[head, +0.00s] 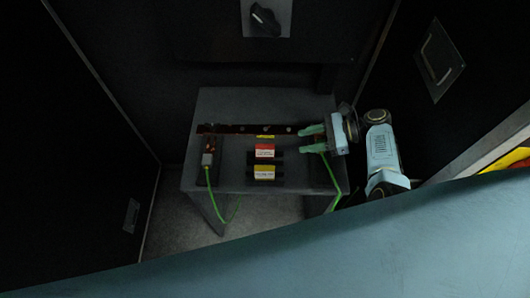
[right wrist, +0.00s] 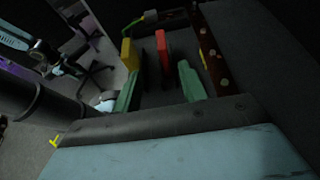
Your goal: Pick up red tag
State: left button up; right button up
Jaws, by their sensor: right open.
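My right gripper (head: 303,139) has green fingers, spread apart and empty, to the right of the tags. In the right wrist view the open gripper (right wrist: 159,70) points at the row of tags, with a gap before the red one. My left gripper is not in view.
A green cable (head: 239,208) hangs at the left, another (head: 331,174) at the right. Dark panels enclose the table (head: 225,104).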

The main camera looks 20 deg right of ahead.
aim_at(270, 146)
jog(key=b+x, duration=0.3)
jog(key=x, duration=0.4)
jog(key=shift+w+b, duration=0.15)
jog(key=shift+b, duration=0.25)
jog(key=shift+w+a+f, duration=0.1)
jog(key=shift+w+a, duration=0.05)
jog(key=shift+a, duration=0.4)
jog(key=b+x, duration=0.4)
jog(key=x, duration=0.1)
jog(key=shift+w+a+b, duration=0.1)
jog(key=shift+b, duration=0.2)
grip_shut()
